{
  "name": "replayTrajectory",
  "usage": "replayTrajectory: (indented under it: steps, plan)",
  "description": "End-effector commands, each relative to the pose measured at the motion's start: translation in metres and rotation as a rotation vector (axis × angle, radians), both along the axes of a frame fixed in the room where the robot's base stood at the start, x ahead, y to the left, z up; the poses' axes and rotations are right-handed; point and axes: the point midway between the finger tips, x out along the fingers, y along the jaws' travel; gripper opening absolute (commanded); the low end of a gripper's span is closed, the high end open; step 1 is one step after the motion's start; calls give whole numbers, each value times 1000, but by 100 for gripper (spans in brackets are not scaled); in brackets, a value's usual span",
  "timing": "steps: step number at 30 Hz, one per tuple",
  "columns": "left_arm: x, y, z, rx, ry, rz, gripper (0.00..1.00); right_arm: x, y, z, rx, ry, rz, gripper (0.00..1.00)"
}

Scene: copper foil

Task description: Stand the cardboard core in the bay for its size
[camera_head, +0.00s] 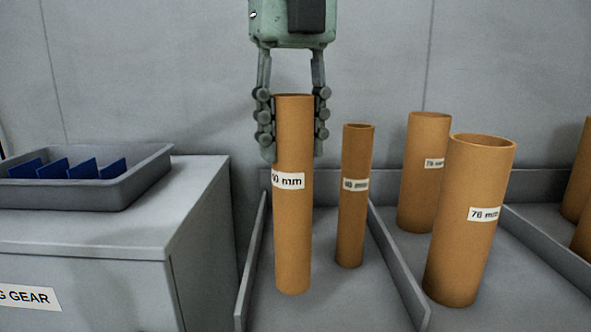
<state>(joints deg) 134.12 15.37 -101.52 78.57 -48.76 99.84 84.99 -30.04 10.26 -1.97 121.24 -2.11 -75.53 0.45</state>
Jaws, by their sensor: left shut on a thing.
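My left gripper (293,130) comes down from the top and is shut on a brown cardboard core (293,235), one finger on each side of its upper part. The held core is upright, with a white label partly hidden at its left that ends in "0 mm". It is in the left bay (325,300), in front and to the left of a thinner-looking standing core (355,205) labelled in mm. I cannot tell whether its bottom touches the bay floor. My right gripper is not in view.
The bay to the right holds two wider cores, a front one (465,250) labelled 76 mm and one behind (421,190). A low divider (395,260) separates the bays. More cores (577,185) stand at the right edge. A grey tray (140,178) with blue pieces sits on a cabinet (90,245) at left.

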Motion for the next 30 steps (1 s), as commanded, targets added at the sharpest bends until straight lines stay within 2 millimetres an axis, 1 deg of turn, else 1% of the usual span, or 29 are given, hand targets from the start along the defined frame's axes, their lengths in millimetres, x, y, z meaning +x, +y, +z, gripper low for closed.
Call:
replayTrajectory:
  steps: [1, 3, 6, 8, 12, 16, 30]
  plan:
    - [9, -1, -4, 1, 1, 1, 0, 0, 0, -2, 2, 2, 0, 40]
    - [18, -1, -10, -1, 2, 1, 0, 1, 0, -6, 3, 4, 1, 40]
    - [26, -1, -15, 0, 0, 0, 0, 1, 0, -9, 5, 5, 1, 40]
    - [28, -1, -18, 0, -1, -1, 0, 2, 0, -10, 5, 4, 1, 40]
    - [28, 0, -39, 0, 0, -1, 0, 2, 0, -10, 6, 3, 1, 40]
    - [28, -1, -54, 0, 0, 0, 0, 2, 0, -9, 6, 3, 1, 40]
    - [28, -1, -60, -2, -1, 1, 0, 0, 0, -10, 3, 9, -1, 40]
